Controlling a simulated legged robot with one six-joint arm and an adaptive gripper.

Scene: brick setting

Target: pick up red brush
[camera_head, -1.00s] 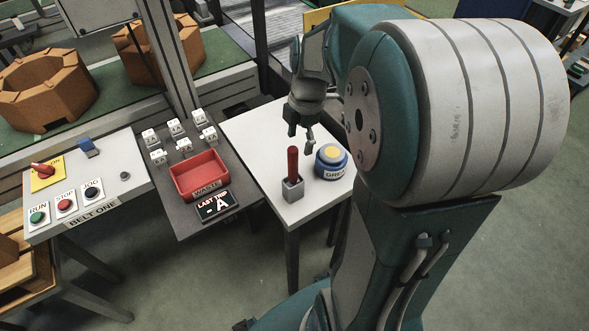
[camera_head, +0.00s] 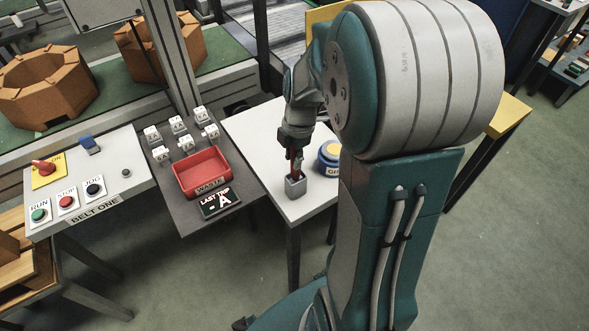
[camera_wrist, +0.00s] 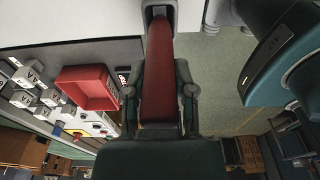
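The red brush (camera_head: 293,165) stands upright in a small grey square holder (camera_head: 296,186) on the white table; only its red handle shows, and its lower end is hidden in the holder. My gripper (camera_head: 297,155) is lowered over the handle from above. In the wrist view the red handle (camera_wrist: 159,75) runs between the two fingers, one on each side, with the holder (camera_wrist: 159,10) at the top edge. The fingers are very close to the handle; whether they press on it cannot be made out.
A blue round tin with a yellow top (camera_head: 329,152) stands just right of the holder. Left are a red waste tray (camera_head: 203,173), several white lettered blocks (camera_head: 178,124), a dark sign (camera_head: 220,201) and a button panel (camera_head: 68,204). The white table's front left is clear.

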